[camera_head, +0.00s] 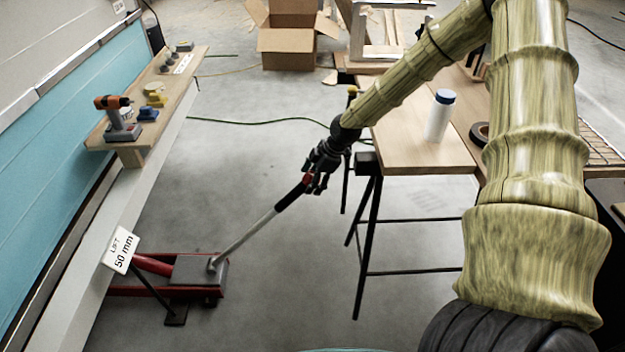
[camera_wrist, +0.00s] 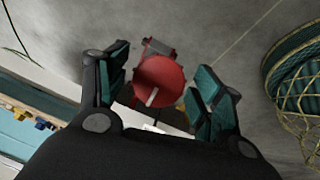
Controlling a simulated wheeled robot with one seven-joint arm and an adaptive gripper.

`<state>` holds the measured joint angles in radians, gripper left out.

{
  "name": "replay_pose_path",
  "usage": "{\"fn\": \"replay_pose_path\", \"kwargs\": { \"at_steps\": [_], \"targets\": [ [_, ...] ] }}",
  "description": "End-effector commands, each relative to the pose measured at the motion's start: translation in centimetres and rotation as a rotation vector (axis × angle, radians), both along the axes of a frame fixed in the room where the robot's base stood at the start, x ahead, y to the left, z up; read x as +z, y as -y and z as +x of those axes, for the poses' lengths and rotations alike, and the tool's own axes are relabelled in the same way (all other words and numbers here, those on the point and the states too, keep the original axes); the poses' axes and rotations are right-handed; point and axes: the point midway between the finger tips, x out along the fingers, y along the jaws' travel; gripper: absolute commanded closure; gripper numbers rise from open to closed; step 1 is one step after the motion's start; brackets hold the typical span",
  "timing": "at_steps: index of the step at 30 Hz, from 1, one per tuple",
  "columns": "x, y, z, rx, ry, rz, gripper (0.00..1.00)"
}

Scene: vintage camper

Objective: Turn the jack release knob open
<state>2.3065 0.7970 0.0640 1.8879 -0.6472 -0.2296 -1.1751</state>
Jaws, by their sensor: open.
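The red jack release knob (camera_wrist: 160,82) shows in the wrist view as a round disc with a pale mark on it. It lies between the two teal-padded fingers of my gripper (camera_wrist: 160,88), with a gap visible on the left; on the right the gap is narrow. My gripper is open around it, and I cannot tell whether a finger touches it. In the head view my gripper (camera_head: 318,172) is at the top end of the jack handle (camera_head: 250,234), where a bit of red shows. The red jack (camera_head: 200,276) stands on the floor by the camper's sill.
A sign reading "LIFT 50 mm" (camera_head: 120,249) stands by the jack. A trestle table (camera_head: 405,137) with a white bottle (camera_head: 439,117) is right of my gripper. A shelf with a drill (camera_head: 118,118) is at left. Grey floor between is mostly clear.

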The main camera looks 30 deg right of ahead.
Motion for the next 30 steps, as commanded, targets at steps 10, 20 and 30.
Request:
{"fn": "replay_pose_path", "kwargs": {
  "at_steps": [10, 20, 30],
  "targets": [
    [-0.59, -0.20, 0.18, 0.000, 0.000, 0.000, 0.33],
    [-0.58, -0.19, 0.17, 0.000, 0.000, 0.000, 0.72],
    [-0.57, -0.14, 0.09, -0.016, -0.014, 0.007, 0.79]
  ]
}}
